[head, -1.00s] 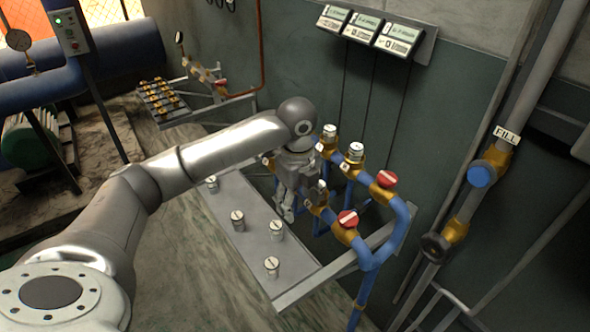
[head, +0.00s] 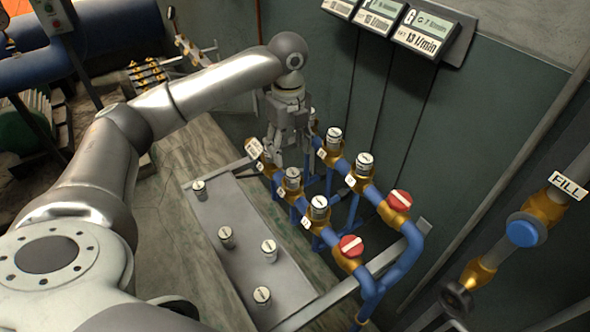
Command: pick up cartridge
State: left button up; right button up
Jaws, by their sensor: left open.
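Several small grey cylindrical cartridges stand upright in the head view. Some sit on the shelf plate, at its far end (head: 199,189), its middle (head: 226,238) and its near end (head: 261,296). Others sit in brass fittings on the blue pipes, such as the left-row cartridge (head: 292,179), the left-row nearer cartridge (head: 319,207) and the right-row cartridge (head: 334,137). My left gripper (head: 275,157) is open and points down over the far end of the left pipe row. Its fingers partly hide the fitting there; I cannot tell whether a cartridge lies between them.
The grey shelf plate (head: 235,207) has bare room between its cartridges. Two red-capped valves (head: 351,246) (head: 399,200) stand at the pipes' near end. Flow displays (head: 428,33) hang on the wall above. A pipe with a blue knob (head: 523,232) and a FILL label is at right.

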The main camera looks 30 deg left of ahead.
aim_at(293, 172)
pick_arm(q)
jog(key=f, duration=0.1)
jog(key=s+f, duration=0.1)
jog(key=f, duration=0.1)
jog(key=shift+d, duration=0.2)
jog(key=shift+w+f, duration=0.1)
jog(key=shift+f, duration=0.1)
jog(key=f, duration=0.1)
jog(key=f+p, duration=0.1)
jog(key=f, duration=0.1)
jog(key=w+f, duration=0.1)
jog(key=shift+d+f, duration=0.25)
jog(key=shift+f, duration=0.05)
jog(key=shift+s+f+p, duration=0.1)
jog(key=shift+f+p, duration=0.1)
jog(key=shift+p, duration=0.1)
jog(key=shift+c, duration=0.6)
jog(key=c, duration=1)
jog(key=shift+c, duration=0.3)
pick_arm(e)
jog(key=s, duration=0.1)
jog(key=s+d+r, duration=0.1)
jog(key=s, duration=0.1)
jog(key=shift+d+r, duration=0.25)
jog(key=shift+d, duration=0.1)
